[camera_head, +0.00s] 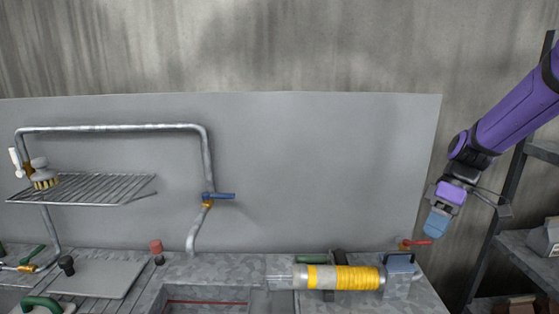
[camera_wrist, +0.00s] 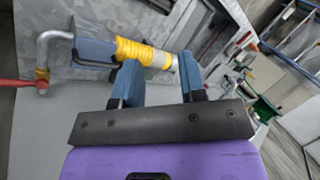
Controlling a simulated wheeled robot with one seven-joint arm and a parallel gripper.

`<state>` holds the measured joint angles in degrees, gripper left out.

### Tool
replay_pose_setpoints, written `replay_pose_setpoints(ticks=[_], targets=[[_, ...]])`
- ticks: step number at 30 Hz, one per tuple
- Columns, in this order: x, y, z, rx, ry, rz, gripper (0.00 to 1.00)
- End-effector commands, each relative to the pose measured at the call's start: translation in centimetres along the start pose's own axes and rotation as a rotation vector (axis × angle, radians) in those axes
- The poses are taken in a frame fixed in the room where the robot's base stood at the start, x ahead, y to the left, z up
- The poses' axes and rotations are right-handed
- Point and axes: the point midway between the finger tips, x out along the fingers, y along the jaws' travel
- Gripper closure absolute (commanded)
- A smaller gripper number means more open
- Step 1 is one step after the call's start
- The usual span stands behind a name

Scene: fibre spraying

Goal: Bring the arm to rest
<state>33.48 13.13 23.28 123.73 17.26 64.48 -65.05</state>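My purple arm comes in from the right in the head view. My gripper (camera_head: 436,222) hangs at its end, pointing down, in the air in front of the wall right of the grey panel. In the wrist view my gripper (camera_wrist: 160,78) has two blue fingers standing apart with nothing held between them. A yellow-wrapped cylinder (camera_head: 357,277) lies on the metal counter, below and left of my gripper, with a blue block (camera_head: 399,262) at its right end. The cylinder's yellow part (camera_wrist: 143,53) shows beyond the fingers in the wrist view.
A red-handled valve (camera_head: 416,243) stands at the counter's right end, close to my gripper in the picture. A metal shelf unit (camera_head: 523,248) is at the far right. A bent pipe with a blue-handled valve (camera_head: 219,196) and a wire rack (camera_head: 88,188) stand left.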

Motion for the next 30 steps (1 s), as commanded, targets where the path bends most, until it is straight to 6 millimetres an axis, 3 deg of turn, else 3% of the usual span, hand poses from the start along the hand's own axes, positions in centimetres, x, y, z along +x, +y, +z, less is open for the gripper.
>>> replay_pose_setpoints(ticks=[14,24,30], targets=[[-4.3,-10.4,2.7,0.296,0.019,0.397,0.62],[-6.0,-16.9,6.3,0.479,0.217,0.598,0.62],[-6.4,-19.9,8.8,0.570,0.375,0.654,0.62]])
